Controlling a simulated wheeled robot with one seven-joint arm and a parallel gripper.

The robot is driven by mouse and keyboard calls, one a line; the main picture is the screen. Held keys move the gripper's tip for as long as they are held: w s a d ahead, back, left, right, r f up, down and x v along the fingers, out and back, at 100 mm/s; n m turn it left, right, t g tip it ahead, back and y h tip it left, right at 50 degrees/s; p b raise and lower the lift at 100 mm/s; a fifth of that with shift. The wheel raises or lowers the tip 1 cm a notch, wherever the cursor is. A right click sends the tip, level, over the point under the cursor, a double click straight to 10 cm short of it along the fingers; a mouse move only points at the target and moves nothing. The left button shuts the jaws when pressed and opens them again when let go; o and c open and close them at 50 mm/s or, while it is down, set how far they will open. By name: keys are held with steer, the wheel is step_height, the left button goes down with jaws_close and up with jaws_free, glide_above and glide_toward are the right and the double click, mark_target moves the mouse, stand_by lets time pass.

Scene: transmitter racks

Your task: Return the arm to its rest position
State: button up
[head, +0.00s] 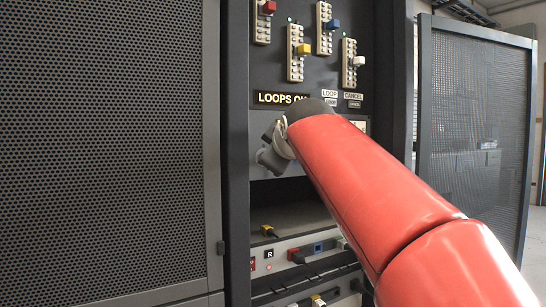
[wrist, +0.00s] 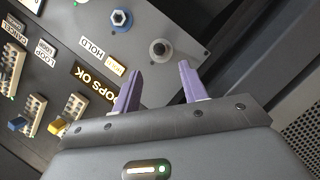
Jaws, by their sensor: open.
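My red arm reaches from the lower right toward the rack panel in the head view. My gripper shows in the wrist view (wrist: 158,85), with two purple fingers apart and nothing between them. In the head view the fingers are hidden behind the arm and grey wrist. I cannot tell whether the fingertips touch the plate.
Mesh doors stand left (head: 100,140) and right (head: 475,130). A lower shelf holds a unit with cables (head: 300,253).

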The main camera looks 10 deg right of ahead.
steer(key=s+f+m+g+p, duration=0.1)
steer(key=s+f+m+g, duration=0.3)
steer(key=s+f, duration=1.1)
steer(key=s+f+m+g+p, duration=0.1)
steer(key=s+f+m+g, duration=0.4)
steer(key=s+f, duration=1)
step_height(320, 180, down, 8)
steer(key=shift+d+r+m+g+p, duration=0.15)
steer(key=shift+d+m+g+p, duration=0.25)
steer(key=shift+m, duration=0.2)
